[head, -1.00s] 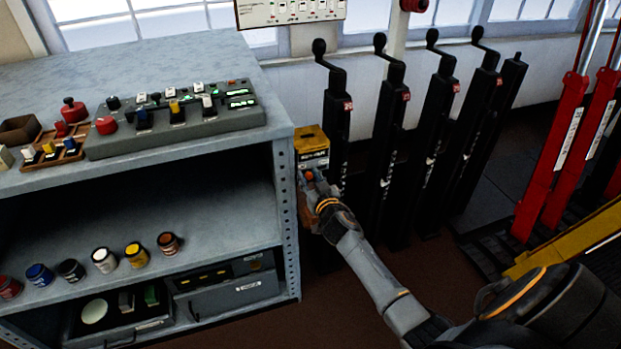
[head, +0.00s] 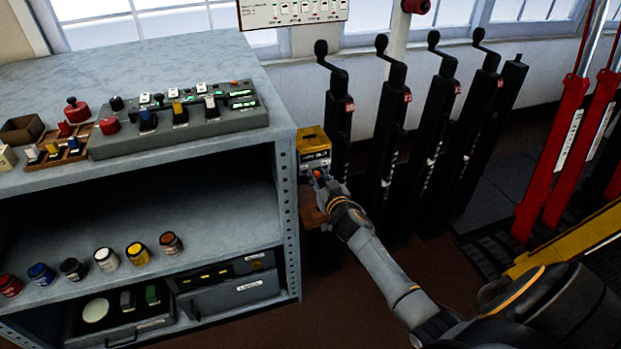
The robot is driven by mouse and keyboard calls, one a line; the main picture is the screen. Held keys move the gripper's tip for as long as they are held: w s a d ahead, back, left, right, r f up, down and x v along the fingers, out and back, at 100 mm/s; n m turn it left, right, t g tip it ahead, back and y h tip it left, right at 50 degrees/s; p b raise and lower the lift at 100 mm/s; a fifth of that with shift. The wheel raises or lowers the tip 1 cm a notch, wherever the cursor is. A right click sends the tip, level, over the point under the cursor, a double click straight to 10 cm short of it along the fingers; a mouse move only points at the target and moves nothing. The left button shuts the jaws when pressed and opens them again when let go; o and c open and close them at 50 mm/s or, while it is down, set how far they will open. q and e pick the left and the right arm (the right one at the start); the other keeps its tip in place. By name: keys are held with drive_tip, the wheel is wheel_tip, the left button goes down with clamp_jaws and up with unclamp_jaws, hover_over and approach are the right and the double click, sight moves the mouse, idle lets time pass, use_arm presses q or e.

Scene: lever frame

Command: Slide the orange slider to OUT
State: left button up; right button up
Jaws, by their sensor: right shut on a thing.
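The orange slider (head: 319,173) shows as a small orange spot between the fingers of my right gripper (head: 318,180). My right gripper is shut on it, in front of a yellow box (head: 313,146) with a dark label strip. The label's words are too small to read. A brown wooden block (head: 311,209) sits below the yellow box, partly behind my gripper. The slider's track and any OUT mark are hidden or too small to make out. My left gripper is not in view.
A grey shelf unit (head: 287,205) stands close on the left, with a control panel (head: 180,124) on top and several paint pots (head: 104,259) inside. Black levers (head: 338,125) stand close behind and right of the box. Red levers (head: 565,150) stand at the far right.

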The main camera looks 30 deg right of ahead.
sight(324, 167)
drive_tip(key=shift+s+d+r, duration=0.1)
drive_tip(key=shift+d+r, duration=0.1)
drive_tip(key=shift+d, duration=0.6)
drive_tip(key=shift+s+d+r, duration=0.1)
drive_tip(key=shift+d+r, duration=0.1)
drive_tip(key=shift+d, duration=0.55)
drive_tip(key=o, duration=0.7)
drive_tip(key=shift+d, duration=0.1)
drive_tip(key=shift+d+f, duration=0.1)
drive_tip(key=shift+d, duration=0.05)
drive_tip(key=shift+w, duration=0.1)
drive_tip(key=shift+w+a, duration=0.1)
drive_tip(key=shift+a, duration=0.1)
